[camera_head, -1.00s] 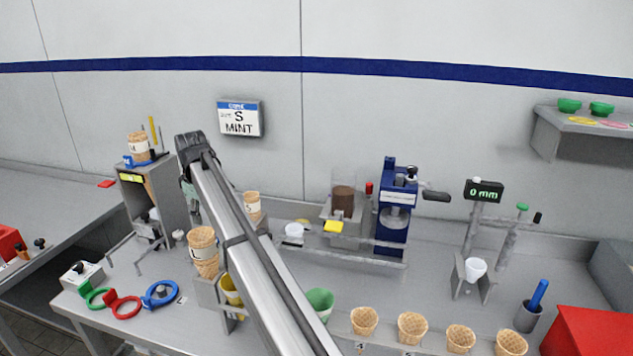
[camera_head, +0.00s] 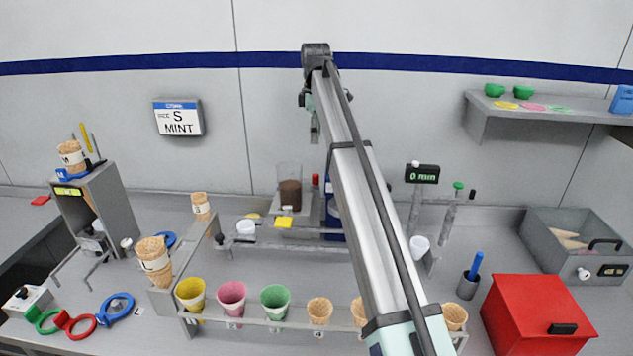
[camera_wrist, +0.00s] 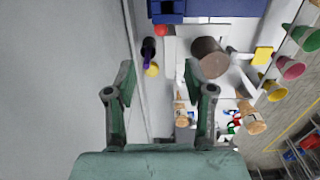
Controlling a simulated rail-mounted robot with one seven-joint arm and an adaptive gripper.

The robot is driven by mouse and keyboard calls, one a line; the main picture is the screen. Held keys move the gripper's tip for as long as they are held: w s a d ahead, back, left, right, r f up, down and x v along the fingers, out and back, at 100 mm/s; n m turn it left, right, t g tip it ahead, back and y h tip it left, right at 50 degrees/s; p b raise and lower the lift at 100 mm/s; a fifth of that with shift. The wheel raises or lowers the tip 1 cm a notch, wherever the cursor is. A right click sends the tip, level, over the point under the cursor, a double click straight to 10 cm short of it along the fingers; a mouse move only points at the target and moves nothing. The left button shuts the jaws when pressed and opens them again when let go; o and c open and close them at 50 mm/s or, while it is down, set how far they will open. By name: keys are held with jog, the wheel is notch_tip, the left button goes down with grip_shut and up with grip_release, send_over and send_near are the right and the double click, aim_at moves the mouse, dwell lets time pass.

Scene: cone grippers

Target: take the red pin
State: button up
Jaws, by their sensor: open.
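The likely red pin (camera_head: 315,180) shows as a small upright red-topped piece between the brown-filled clear container (camera_head: 290,194) and the blue machine (camera_head: 334,212). In the wrist view its red top (camera_wrist: 160,30) is a small round shape at the upper middle, ahead of the fingertips. Its lower part is hidden. My gripper (camera_wrist: 160,82) is open and empty, its two fingers apart. In the head view my gripper (camera_head: 314,125) hangs from the raised arm end, above and apart from the red piece. My arm covers much of the blue machine.
A dark purple piece (camera_wrist: 148,48) and a yellow round piece (camera_wrist: 152,70) lie near the red top in the wrist view. The brown container (camera_wrist: 209,58) is close to the right finger. A rail (camera_head: 300,247) runs before the machines. Cones stand in front.

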jog(key=p, duration=0.3)
send_near(316, 175)
notch_tip(316, 175, down, 5)
jog(key=shift+w+f, duration=0.1)
jog(key=shift+f+p, duration=0.9)
jog(key=shift+f, duration=1.65)
grip_shut()
